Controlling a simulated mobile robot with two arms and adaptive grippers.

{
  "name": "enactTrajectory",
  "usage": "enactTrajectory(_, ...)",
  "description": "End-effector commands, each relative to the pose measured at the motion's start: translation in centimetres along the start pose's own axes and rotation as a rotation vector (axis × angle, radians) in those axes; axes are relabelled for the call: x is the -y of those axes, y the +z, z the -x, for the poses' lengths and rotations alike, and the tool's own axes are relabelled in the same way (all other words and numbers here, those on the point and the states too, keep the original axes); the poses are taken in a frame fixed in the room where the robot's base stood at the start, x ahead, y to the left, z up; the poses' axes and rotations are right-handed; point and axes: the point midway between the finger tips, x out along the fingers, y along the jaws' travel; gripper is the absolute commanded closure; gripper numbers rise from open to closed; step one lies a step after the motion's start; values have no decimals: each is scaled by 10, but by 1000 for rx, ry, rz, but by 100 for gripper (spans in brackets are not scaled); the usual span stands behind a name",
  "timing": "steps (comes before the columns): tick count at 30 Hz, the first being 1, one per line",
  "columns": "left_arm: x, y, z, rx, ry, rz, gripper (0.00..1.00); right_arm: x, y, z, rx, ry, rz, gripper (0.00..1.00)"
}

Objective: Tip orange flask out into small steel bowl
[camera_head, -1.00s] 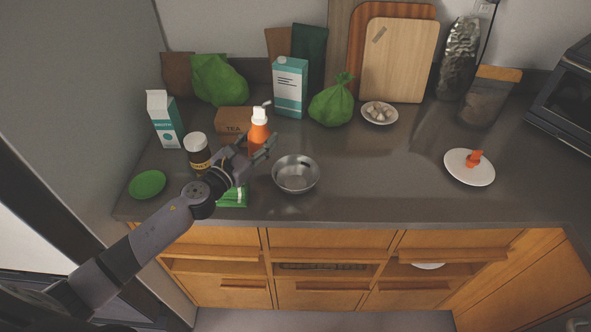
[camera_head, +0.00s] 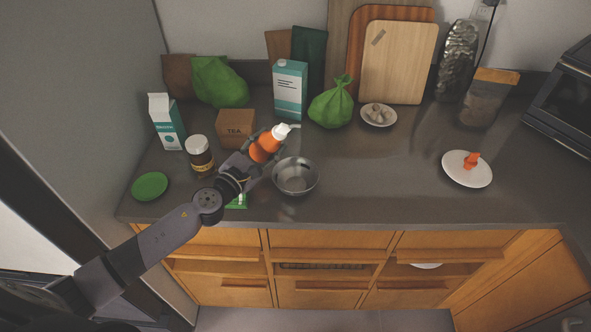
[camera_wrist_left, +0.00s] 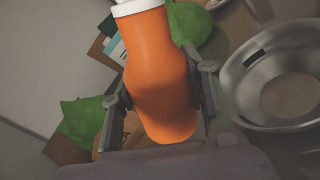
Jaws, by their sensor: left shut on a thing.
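The orange flask (camera_head: 264,147) has a white cap or spout (camera_head: 282,131) at its top. My left gripper (camera_head: 259,152) is shut on it. The flask is tilted, its white top leaning up and to the right in the head view. The flask (camera_wrist_left: 159,75) also fills the middle of the left wrist view, between the two fingers. The small steel bowl (camera_head: 296,188) stands on the counter just right of and nearer than the flask. Its inside (camera_wrist_left: 287,97) looks empty in the wrist view. My right gripper is not in view.
A tea box (camera_head: 235,129), a dark jar with a white lid (camera_head: 200,158) and a milk carton (camera_head: 166,122) stand left of the flask. A green bag (camera_head: 331,106) and a teal carton (camera_head: 290,88) stand behind. The counter right of the bowl is clear up to a white plate (camera_head: 456,176).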

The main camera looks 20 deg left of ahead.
Motion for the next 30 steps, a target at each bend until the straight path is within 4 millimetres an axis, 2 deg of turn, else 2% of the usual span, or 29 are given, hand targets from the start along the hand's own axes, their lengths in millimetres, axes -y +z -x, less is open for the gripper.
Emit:
enactTrajectory(3,0,6,0,2,1,-60,93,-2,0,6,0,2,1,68)
enactTrajectory(12,4,-2,0,1,2,-199,93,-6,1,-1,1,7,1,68)
enactTrajectory(30,4,-6,0,2,2,-277,93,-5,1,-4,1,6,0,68)
